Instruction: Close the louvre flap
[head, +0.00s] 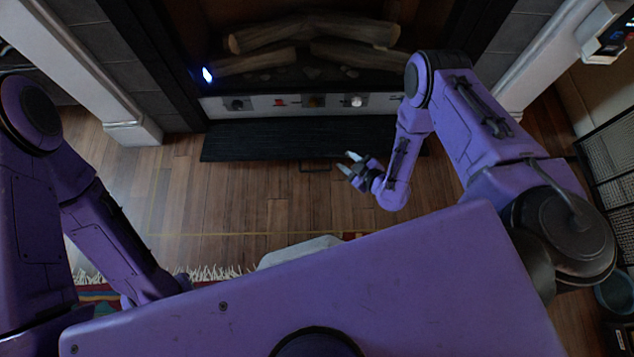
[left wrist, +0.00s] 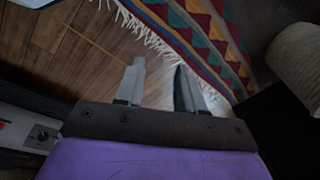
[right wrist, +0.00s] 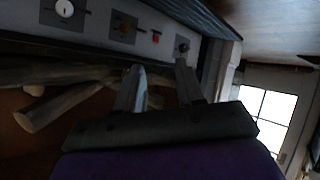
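The louvre flap (head: 250,141) is a black slatted panel at the foot of the fireplace in the head view. It is folded down and out over the wood floor, below the control strip (head: 310,103). A thin handle (head: 315,167) shows at its front edge. My right gripper (head: 350,163) is above the flap's right part, just right of the handle, with fingertips apart and empty; whether it touches the flap I cannot tell. In the left wrist view my left gripper (left wrist: 158,80) is open and empty over the floor and rug. My left gripper is hidden in the head view.
Logs (head: 315,35) lie in the fireplace above the control strip. White pillars (head: 125,110) flank it. A fringed rug (head: 95,292) lies at the lower left. A black mesh screen (head: 610,160) stands at the far right. The floor (head: 220,205) before the flap is mostly clear.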

